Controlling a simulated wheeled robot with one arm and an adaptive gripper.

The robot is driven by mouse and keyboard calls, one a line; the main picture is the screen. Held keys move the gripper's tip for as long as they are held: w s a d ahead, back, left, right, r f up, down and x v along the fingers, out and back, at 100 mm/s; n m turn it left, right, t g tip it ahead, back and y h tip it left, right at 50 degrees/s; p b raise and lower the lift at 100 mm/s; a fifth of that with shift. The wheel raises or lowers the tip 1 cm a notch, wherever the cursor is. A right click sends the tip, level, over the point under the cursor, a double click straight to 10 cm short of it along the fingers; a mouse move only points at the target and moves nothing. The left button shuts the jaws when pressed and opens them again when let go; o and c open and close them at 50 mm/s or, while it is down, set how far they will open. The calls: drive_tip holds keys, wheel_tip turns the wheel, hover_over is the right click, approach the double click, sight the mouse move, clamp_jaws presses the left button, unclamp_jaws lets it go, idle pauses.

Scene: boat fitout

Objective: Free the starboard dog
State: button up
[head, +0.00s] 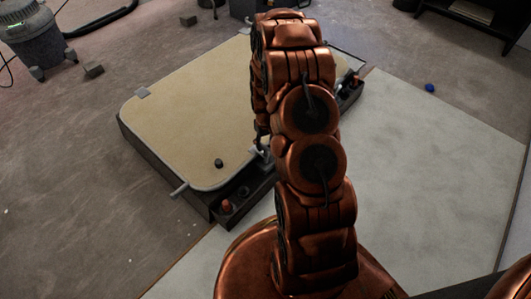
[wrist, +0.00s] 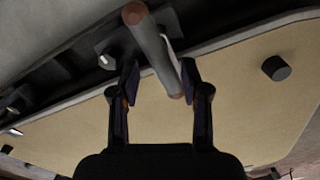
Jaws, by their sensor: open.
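A pale tan hatch panel (head: 185,115) lies in a dark raised frame on the floor; it also fills much of the wrist view (wrist: 230,95). A dog with a grey rod-like handle (wrist: 155,50) and a reddish end crosses the panel's edge. My gripper (wrist: 159,82) is open, with one dark finger on each side of this handle. Whether the fingers touch it I cannot tell. In the head view my arm hides most of the gripper. Another grey dog handle (head: 180,189) sticks out at the panel's near left corner. The pictures do not label which dog is starboard.
A short black knob (head: 219,163) stands on the panel, also in the wrist view (wrist: 276,68). The frame's near side holds small reddish and dark parts (head: 226,206). A vacuum-like machine (head: 38,35) stands at far left. The pale floor (head: 430,150) at right is mostly clear.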

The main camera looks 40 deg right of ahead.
sight(266, 155)
wheel_tip(266, 155, down, 6)
drive_tip(key=shift+r+b, duration=0.1)
drive_tip(key=shift+b, duration=0.7)
